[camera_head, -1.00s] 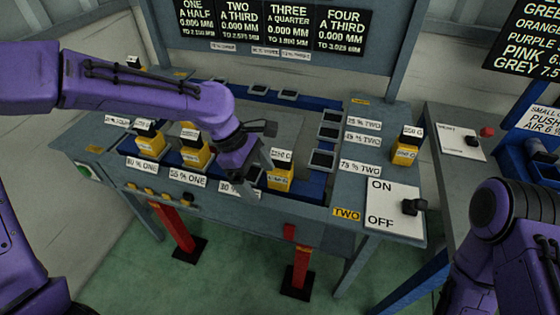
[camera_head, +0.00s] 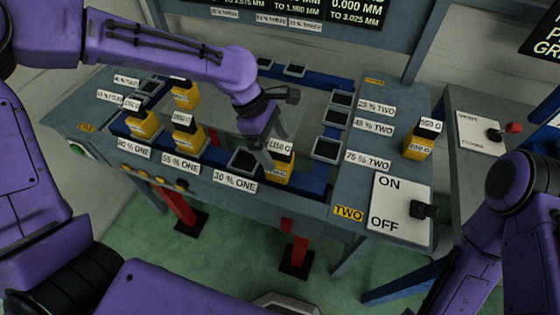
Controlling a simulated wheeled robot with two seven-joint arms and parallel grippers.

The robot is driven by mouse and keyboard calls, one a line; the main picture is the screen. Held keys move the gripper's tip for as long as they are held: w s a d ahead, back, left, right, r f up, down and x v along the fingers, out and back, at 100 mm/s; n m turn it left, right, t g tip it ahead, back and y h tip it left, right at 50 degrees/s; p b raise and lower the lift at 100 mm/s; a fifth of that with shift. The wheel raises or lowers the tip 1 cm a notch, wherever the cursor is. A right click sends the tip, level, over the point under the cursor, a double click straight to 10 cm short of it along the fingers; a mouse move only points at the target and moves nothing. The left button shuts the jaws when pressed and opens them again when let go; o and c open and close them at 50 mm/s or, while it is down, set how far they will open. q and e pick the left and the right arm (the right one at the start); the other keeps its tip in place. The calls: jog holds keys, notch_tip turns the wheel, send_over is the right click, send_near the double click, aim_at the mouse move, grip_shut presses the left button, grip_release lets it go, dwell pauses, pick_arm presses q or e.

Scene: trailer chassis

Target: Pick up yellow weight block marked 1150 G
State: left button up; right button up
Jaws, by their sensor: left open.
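The yellow weight block (camera_head: 285,170), with a black top and a label reading 1150 G, stands on the bench's front rail, right of the 30 % ONE label. My left gripper (camera_head: 274,152) is open at the block's upper left, its fingers pointing down. A finger overlaps the block's left edge in the picture; I cannot tell whether it touches. My right arm shows at the right edge, but its gripper is not in view.
Several yellow blocks (camera_head: 183,138) stand at the bench's left, and another, marked 550 G (camera_head: 418,145), at the right. Empty square sockets (camera_head: 327,149) line the rails. An ON/OFF switch panel (camera_head: 391,213) is at the front right.

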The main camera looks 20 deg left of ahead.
aim_at(280, 160)
pick_arm(q)
jog(key=x, duration=0.4)
jog(key=shift+a, duration=0.1)
grip_shut()
jog(key=shift+r, duration=0.15)
